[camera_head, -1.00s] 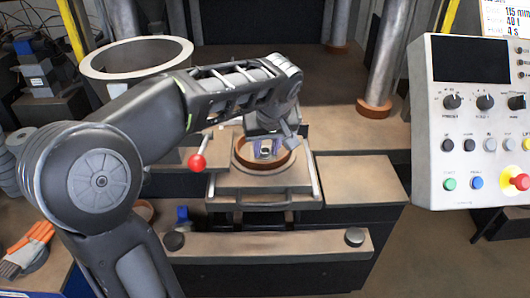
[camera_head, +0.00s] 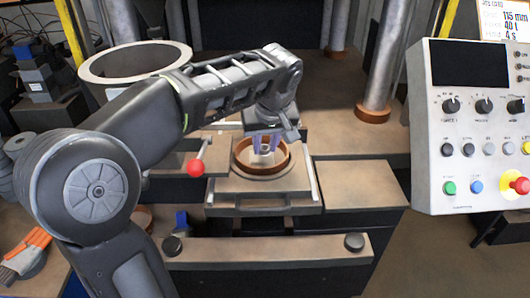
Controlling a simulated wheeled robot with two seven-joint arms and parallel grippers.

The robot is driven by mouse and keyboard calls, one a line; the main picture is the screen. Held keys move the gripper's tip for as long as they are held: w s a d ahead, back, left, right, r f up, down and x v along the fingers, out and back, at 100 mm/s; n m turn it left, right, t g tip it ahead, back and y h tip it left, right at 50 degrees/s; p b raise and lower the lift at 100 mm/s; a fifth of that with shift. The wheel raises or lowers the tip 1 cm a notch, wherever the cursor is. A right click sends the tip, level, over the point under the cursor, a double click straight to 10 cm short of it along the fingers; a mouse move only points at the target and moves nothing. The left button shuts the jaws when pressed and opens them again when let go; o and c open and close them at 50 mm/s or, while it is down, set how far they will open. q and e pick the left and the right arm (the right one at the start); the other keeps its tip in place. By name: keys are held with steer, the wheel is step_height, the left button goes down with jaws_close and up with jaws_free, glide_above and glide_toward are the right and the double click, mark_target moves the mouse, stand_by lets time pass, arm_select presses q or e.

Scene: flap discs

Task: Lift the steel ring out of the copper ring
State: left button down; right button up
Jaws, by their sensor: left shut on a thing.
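The copper ring (camera_head: 285,161) stands on a square plate in the middle of the press bed. My left gripper (camera_head: 265,148) reaches down over it from the left, with purple fingertips at the ring's opening. It is shut on a small pale metal piece, which I take to be the steel ring (camera_head: 265,151). Most of that piece is hidden by the fingers. I cannot tell whether its lower edge is still inside the copper ring. My right gripper is not in view.
A sliding plate (camera_head: 225,196) with side rails carries the copper ring. A lever with a red knob (camera_head: 195,168) stands left of it. Steel columns (camera_head: 383,60) rise behind. A control panel (camera_head: 470,130) stands at the right. A large grey cylinder (camera_head: 135,62) is at the back left.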

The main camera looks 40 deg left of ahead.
mark_target(265, 150)
arm_select(q)
step_height(265, 150, up, 8)
steer(key=shift+f, duration=0.2)
